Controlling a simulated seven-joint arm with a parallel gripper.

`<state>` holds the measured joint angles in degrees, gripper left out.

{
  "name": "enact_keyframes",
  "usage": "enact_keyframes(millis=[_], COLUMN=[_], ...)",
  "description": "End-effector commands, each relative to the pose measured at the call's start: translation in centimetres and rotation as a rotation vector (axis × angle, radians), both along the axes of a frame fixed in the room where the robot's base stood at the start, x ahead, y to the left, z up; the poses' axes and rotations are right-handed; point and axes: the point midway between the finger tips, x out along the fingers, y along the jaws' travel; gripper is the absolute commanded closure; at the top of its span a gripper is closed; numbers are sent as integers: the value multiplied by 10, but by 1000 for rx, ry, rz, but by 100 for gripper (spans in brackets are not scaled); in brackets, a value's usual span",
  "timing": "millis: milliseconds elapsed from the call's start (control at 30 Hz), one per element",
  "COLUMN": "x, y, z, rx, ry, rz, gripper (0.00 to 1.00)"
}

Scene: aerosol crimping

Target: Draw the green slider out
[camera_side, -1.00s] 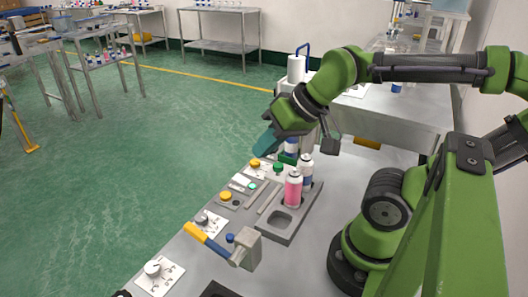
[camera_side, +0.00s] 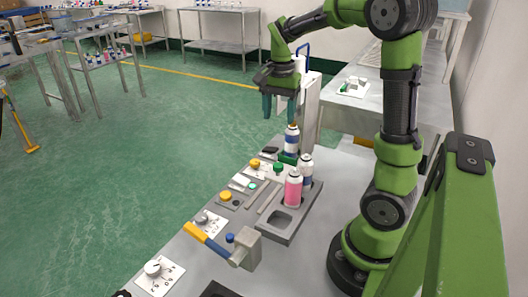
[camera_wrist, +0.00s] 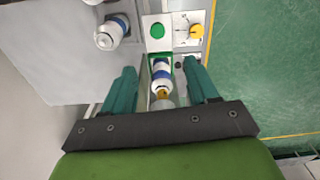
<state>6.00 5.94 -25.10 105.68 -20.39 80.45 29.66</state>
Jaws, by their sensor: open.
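A green slider-like piece (camera_side: 287,158) sits low at the foot of a white-and-blue can (camera_side: 292,139) at the far end of the bench. Green also shows around this can (camera_wrist: 161,76) in the wrist view, partly hidden by the can. My gripper (camera_side: 280,109) is open and empty, fingers pointing down, above and a little left of the can. In the wrist view the teal fingers of my gripper (camera_wrist: 160,70) appear on either side of the can, with gaps; contact does not show.
A green button (camera_side: 278,167) and a yellow knob (camera_side: 255,163) are near the green piece. A lever with a yellow handle (camera_side: 195,231) stands nearer.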

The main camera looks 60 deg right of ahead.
Motion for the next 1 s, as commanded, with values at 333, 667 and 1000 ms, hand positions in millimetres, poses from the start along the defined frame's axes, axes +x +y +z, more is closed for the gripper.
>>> enact_keyframes(millis=[333, 667, 1000], x=[-4, -4, -3], y=[2, 2, 2], z=[-19, -92, -150], rx=[13, 13, 12], ry=[19, 19, 15], rz=[-100, -99, -97], gripper=[41, 41, 41])
